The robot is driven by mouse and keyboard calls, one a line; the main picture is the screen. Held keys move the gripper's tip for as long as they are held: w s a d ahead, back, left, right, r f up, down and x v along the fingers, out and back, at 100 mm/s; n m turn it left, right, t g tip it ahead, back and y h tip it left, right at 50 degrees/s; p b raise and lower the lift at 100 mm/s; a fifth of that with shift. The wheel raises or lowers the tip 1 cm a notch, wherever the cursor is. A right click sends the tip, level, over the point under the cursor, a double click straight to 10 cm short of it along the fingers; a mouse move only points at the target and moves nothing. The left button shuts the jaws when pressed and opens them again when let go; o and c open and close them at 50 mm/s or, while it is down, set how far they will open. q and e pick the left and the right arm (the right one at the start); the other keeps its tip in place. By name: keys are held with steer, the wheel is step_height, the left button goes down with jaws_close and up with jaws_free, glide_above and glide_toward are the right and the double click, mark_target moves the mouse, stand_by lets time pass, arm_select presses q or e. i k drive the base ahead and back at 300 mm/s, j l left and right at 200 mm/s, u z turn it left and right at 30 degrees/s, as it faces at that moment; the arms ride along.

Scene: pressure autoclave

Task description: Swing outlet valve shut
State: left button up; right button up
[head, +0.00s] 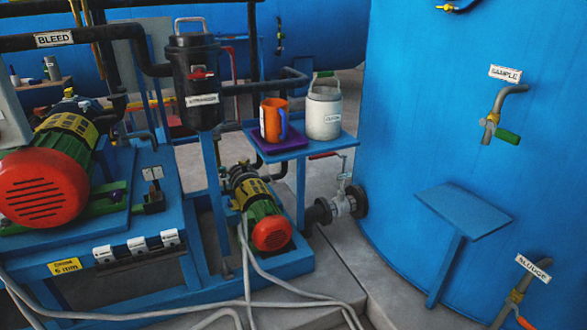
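A grey valve (343,203) sits low against the blue tank (420,120), between a dark flange on the tank and a dark pipe on its left. I see no label on it; it appears to be the outlet valve. Its lever (325,155) has a red grip and points left from the top of the stem, roughly along the pipe. The lever shows just below and in front of the small blue shelf. Neither of my grippers is in view.
A red-and-green pump (265,222) stands left of the valve. Hoses cross the floor.

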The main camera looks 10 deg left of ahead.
mark_target(317, 157)
steer(key=i+z, duration=0.35)
steer(key=i, duration=0.2)
steer(key=i+j+z, duration=0.1)
steer(key=i+z, duration=0.25)
steer(key=i, duration=0.2)
steer(key=i+j+z, duration=0.35)
steer(key=i, duration=0.2)
